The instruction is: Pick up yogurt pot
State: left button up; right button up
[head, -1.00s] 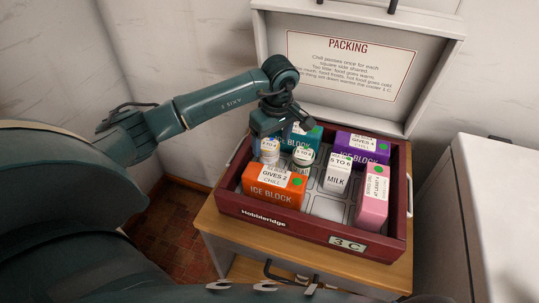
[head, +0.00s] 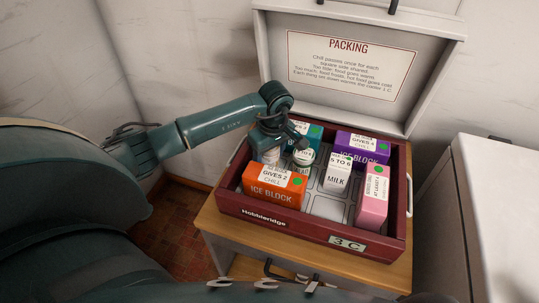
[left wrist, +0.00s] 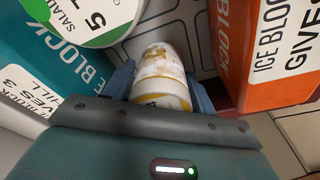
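The yogurt pot, white with yellow bands, stands at the left inside a dark red crate (head: 275,226). In the left wrist view the pot (left wrist: 160,80) is between the two blue fingers of my left gripper (left wrist: 162,90). A finger lies close along each side, but whether both press on it is not clear. In the head view the pot (head: 269,156) is partly hidden by my left gripper (head: 280,143), which reaches down over it. My right gripper is not in view.
Close around the pot stand a salad tub (head: 303,157), an orange ice block (head: 273,190) and a teal ice block (head: 314,134). A milk carton (head: 338,174), purple ice block (head: 362,147) and pink carton (head: 371,197) stand farther right. The open lid (head: 350,65) rises behind.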

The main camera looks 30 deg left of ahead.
pick_arm(q)
jog(key=c, duration=0.7)
jog(key=shift+r, duration=0.15)
